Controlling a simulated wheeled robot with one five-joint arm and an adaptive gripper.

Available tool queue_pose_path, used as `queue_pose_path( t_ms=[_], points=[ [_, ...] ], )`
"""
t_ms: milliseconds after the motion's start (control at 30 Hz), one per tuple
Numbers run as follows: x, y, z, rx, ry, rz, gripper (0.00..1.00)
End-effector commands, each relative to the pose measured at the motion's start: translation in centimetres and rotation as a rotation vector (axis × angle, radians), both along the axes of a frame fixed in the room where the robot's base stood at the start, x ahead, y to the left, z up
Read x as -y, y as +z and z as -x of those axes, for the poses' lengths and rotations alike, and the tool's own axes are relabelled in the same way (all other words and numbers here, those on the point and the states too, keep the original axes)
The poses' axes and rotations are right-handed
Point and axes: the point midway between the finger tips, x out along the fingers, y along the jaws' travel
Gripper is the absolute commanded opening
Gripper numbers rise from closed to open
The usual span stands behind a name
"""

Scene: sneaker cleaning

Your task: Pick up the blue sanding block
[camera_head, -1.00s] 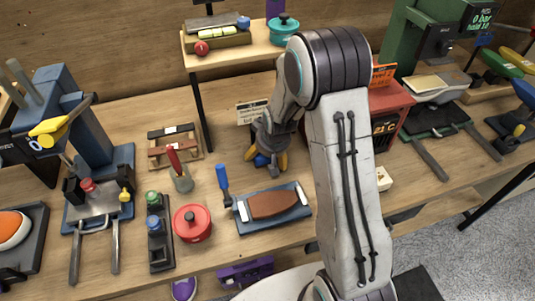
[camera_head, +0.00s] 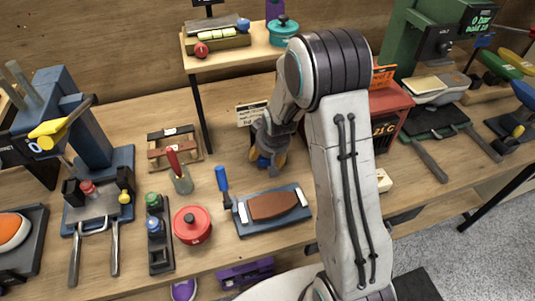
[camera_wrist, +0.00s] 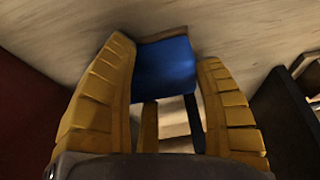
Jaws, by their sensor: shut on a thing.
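The blue sanding block (camera_wrist: 166,68) sits between the two yellow ribbed fingers of my gripper (camera_wrist: 168,85) in the wrist view, with a finger along each side of it. My gripper is shut on the block. In the head view my gripper (camera_head: 268,160) is over the workbench, behind the blue board with the brown piece, and a bit of the blue block (camera_head: 263,162) shows between its fingers. Whether the block touches the bench cannot be told.
In front lies a blue board (camera_head: 272,228) with a brown piece. A red pot (camera_head: 192,225), a grey cup with a red-handled tool (camera_head: 182,180) and a wooden frame (camera_head: 174,147) stand left. A red box (camera_head: 388,105) stands right, partly behind my arm. A raised shelf (camera_head: 262,50) is behind.

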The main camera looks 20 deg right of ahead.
Motion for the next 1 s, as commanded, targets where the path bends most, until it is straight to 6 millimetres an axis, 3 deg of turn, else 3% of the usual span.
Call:
queue_pose_path(
  t_ms=[267,700,1000],
  points=[
    [0.0,3.0,-0.2,0.008,0.000,0.000,0.28],
    [0.0,12.1,-0.2,0.009,0.000,0.000,0.28],
    [0.0,16.3,-0.2,0.006,0.000,0.000,0.28]
  ],
)
